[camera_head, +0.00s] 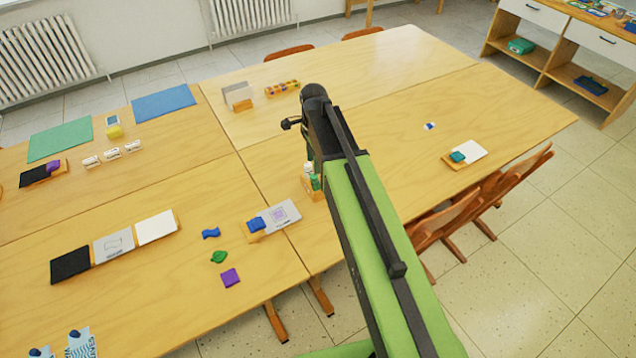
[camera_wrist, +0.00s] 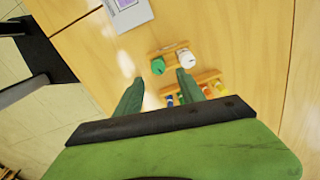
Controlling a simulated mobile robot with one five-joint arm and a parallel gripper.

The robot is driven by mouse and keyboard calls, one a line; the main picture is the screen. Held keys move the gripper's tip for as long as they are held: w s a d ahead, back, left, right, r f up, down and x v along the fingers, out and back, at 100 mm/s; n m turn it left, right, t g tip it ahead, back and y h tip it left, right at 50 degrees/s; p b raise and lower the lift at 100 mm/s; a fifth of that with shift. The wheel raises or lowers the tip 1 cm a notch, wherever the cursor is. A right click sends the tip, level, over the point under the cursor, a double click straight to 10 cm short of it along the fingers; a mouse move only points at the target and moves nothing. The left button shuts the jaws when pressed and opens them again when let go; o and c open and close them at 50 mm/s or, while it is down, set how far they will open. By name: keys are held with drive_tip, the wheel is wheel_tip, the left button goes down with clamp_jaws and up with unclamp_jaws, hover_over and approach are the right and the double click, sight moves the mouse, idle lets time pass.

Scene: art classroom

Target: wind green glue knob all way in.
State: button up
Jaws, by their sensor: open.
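In the wrist view, a small green round piece (camera_wrist: 158,66) sits on a wooden holder beside a white round piece (camera_wrist: 185,58). The green piece appears to be the glue with its knob, but the knob's setting is too small to read. My gripper (camera_wrist: 160,77) is open and empty, its two green fingers spread apart on the near side of the green piece. In the head view, a green and white glue item (camera_head: 315,182) stands in a wooden holder just left of my arm, partly hidden by it.
A second wooden rack (camera_wrist: 202,86) with several coloured items lies near the right finger. A grey card (camera_head: 284,215) with a blue piece (camera_head: 257,223) lies left of the glue. Loose shapes, including a purple square (camera_head: 230,278), lie further left. The tabletop (camera_head: 380,130) right of my arm is mostly clear.

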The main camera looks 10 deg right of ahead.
sight(314, 178)
wheel_tip(314, 178, down, 6)
drive_tip(key=b, duration=0.4)
drive_tip(key=shift+r, duration=0.1)
